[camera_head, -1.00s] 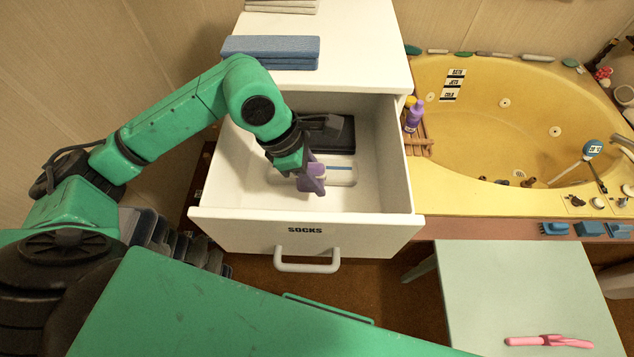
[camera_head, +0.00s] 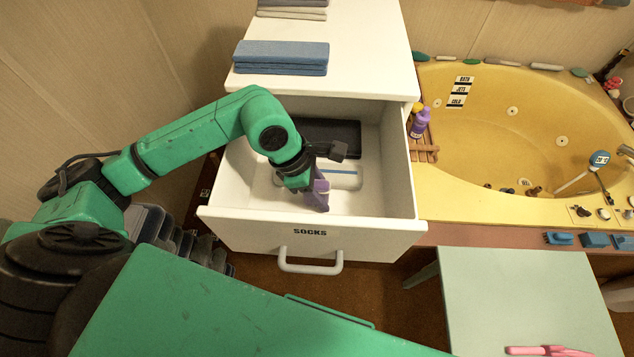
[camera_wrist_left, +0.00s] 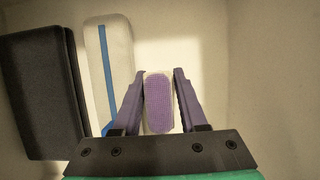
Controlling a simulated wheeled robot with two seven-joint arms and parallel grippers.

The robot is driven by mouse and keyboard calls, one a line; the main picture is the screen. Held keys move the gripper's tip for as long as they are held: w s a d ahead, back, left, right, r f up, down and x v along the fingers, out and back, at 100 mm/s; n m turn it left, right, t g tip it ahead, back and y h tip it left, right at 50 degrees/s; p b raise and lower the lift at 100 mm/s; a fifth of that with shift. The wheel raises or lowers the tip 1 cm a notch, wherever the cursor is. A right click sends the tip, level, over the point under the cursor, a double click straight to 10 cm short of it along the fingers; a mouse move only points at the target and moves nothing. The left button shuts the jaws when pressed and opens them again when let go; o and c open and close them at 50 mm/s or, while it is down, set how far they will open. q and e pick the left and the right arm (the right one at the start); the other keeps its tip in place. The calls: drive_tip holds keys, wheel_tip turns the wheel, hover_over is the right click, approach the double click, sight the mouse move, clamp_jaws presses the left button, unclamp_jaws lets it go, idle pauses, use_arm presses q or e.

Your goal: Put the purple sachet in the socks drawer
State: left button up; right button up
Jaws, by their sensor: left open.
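The socks drawer (camera_head: 225,212) is pulled open, with SOCKS on its front. My left gripper (camera_head: 319,196) reaches down inside it, near the front panel. In the left wrist view, the purple sachet (camera_wrist_left: 159,103), dotted with a pale edge, lies between the two open fingers of the left gripper (camera_wrist_left: 160,100), with a narrow gap on each side. It is low in the drawer; whether it rests fully on the floor is hard to tell. In the head view the fingers hide it. My right gripper is not in view.
In the drawer, a white item with a blue stripe (camera_wrist_left: 110,65) and a black folded item (camera_wrist_left: 42,90) lie left of the fingers in the wrist view. Folded blue cloths (camera_head: 281,56) sit on the cabinet top. A yellow tub (camera_head: 500,130) and pale green table (camera_head: 515,300) stand right.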

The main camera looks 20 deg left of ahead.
use_arm(q)
drive_tip(key=b+v, duration=0.3)
drive_tip(key=v, duration=0.9)
drive_tip(key=shift+r, duration=0.1)
